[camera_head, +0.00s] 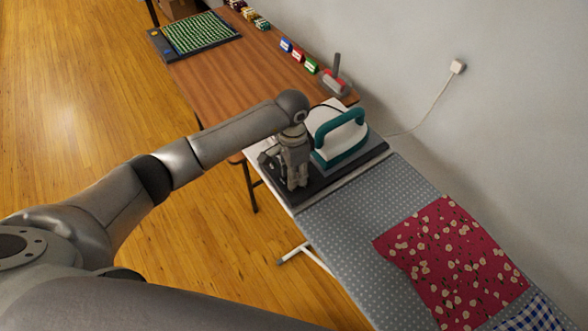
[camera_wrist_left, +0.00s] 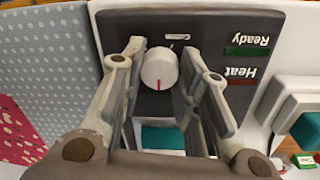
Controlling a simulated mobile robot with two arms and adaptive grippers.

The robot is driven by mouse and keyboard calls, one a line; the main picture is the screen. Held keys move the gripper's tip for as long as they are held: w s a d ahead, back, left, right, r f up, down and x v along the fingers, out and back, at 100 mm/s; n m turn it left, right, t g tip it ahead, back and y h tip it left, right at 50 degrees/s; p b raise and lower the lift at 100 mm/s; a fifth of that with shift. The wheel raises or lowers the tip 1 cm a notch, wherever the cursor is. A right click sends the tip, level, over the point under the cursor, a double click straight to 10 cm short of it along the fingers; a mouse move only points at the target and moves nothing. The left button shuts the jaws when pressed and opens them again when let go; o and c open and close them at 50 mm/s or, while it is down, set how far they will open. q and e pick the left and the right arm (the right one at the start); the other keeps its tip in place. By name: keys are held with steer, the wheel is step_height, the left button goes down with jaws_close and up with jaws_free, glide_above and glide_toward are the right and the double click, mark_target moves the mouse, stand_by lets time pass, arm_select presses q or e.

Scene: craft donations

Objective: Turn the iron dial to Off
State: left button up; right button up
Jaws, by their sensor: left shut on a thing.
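The iron (camera_head: 346,145), white with a teal handle, rests on a dark base plate (camera_head: 372,150) at the far end of the ironing board. My left gripper (camera_head: 293,183) points down over the near left part of this plate and hides the dial in the head view. In the left wrist view, the white round dial (camera_wrist_left: 158,70) with a red mark sits between the fingers of my left gripper (camera_wrist_left: 160,60), which is shut on it. The red mark points toward the picture's bottom. The plate (camera_wrist_left: 215,22) carries upside-down "Ready" and "Heat" labels. My right gripper is not in view.
The ironing board (camera_head: 345,215) has a grey dotted cover with a red floral cloth (camera_head: 455,262) and a blue checked cloth (camera_head: 535,317). A wooden table (camera_head: 245,75) behind holds a green-patterned tray (camera_head: 200,33) and small coloured items. A cord runs to a wall socket (camera_head: 458,66).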

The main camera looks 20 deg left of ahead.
arm_select(q)
steer(key=shift+w+r+n, duration=0.1)
steer(key=shift+n, duration=0.2)
steer(key=o, duration=1)
steer(key=r, duration=1.2)
steer(key=shift+w+a, duration=0.2)
steer(key=shift+w, duration=0.05)
steer(key=shift+f, duration=0.1)
